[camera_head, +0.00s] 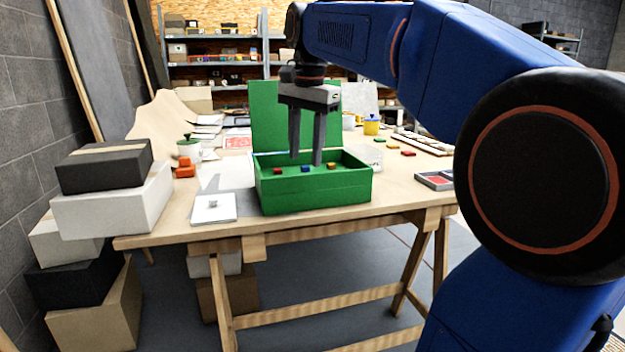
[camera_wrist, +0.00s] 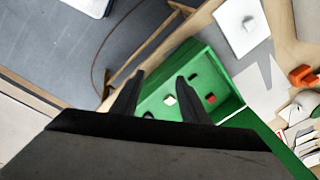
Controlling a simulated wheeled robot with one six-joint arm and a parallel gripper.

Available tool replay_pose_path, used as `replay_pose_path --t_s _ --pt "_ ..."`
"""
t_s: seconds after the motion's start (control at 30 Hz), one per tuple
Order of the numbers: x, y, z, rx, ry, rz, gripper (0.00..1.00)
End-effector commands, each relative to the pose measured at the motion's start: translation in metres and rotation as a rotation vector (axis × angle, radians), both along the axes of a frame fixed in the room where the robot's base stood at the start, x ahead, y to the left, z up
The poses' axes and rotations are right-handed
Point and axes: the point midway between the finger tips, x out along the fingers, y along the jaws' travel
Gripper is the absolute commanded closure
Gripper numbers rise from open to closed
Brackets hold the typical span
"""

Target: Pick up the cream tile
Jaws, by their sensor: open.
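The cream tile (camera_wrist: 170,100) lies on the floor of an open green box (camera_head: 315,194) in the wrist view, close to the gap between my fingers. My gripper (camera_head: 306,161) is open and empty, pointing down over the box. How high the fingertips are above the tiles is hard to tell.
The box's walls and raised green lid (camera_head: 266,110) surround the tiles. A white panel (camera_head: 213,209) with a small grey piece lies left of the box. Orange blocks (camera_head: 185,169), a clear container (camera_head: 368,156) and a dark tray (camera_head: 434,180) stand around it on the wooden table.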

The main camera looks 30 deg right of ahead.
Motion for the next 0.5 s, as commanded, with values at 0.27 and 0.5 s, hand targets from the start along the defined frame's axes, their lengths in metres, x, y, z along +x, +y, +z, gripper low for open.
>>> replay_pose_path --t_s 0.27,0.5 --pt "0.057 -0.041 0.054 0.049 0.072 -0.356 0.59" --pt "0.085 -0.068 0.081 0.070 0.117 -0.595 0.59"
